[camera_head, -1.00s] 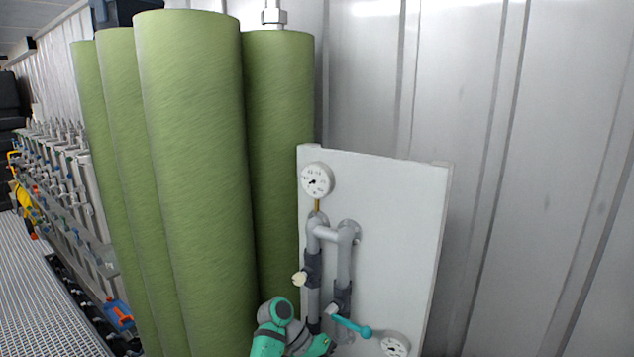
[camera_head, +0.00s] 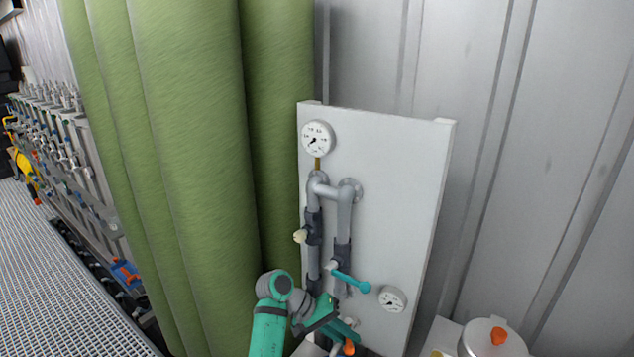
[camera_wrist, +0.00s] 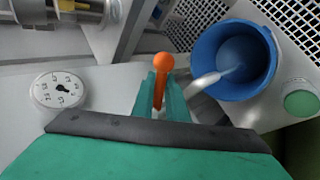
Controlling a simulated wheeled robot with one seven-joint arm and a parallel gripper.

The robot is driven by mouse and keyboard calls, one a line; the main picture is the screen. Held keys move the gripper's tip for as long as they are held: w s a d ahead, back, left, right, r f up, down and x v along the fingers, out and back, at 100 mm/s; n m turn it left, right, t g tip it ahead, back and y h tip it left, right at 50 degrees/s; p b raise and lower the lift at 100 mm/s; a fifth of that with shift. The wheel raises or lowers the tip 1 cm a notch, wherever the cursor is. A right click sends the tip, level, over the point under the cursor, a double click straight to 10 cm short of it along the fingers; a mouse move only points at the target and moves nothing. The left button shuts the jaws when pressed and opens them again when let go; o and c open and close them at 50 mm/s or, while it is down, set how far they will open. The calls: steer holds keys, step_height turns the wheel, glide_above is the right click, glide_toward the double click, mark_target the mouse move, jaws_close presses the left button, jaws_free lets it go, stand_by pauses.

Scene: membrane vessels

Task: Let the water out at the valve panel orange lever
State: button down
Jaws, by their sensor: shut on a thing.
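The white valve panel (camera_head: 400,190) carries grey pipes (camera_head: 343,215), and its orange lever (camera_head: 349,347) shows low on it, near the bottom of the head view. My gripper (camera_head: 345,330) is at this lever. In the wrist view, the orange lever (camera_wrist: 160,85) with its round knob stands between the two teal fingers of my gripper (camera_wrist: 162,95), which are shut on it. Beside it, a pale spout (camera_wrist: 203,83) points into a blue bucket (camera_wrist: 207,48). A light streak shows inside the bucket; I cannot tell whether it is running water. The lever's base is hidden.
A teal lever (camera_head: 350,280) sits on the panel above my gripper. Gauges are at the top (camera_head: 317,139) and lower right (camera_head: 392,299). Tall green cylinders (camera_head: 190,150) stand close on the left. A lidded metal pot (camera_head: 490,338) is at the lower right.

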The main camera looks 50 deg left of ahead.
steer(key=shift+w+d+f+n+t+y, duration=0.1)
steer(key=shift+w+d+n+t+y, duration=0.3)
steer(key=shift+w+n+y, duration=0.95)
steer(key=shift+w+d+n+t+y, duration=0.4)
steer(key=shift+n+y, duration=1.25)
steer(key=shift+n, duration=1.15)
steer(key=shift+w+d+f+n+t+y, duration=0.1)
steer(key=shift+w+d+n+t+y, duration=0.25)
steer(key=shift+w+n+y, duration=1)
steer(key=c, duration=1.7)
jaws_free()
steer(key=shift+s+r+n, duration=0.1)
steer(key=shift+s+n, duration=0.3)
steer(key=shift+n, duration=0.3)
steer(key=shift+c, duration=0.2)
steer(key=shift+s, duration=0.1)
steer(key=v, duration=1)
steer(key=shift+s+d+r, duration=0.15)
steer(key=shift+s+r, duration=0.05)
steer(key=shift+r, duration=0.05)
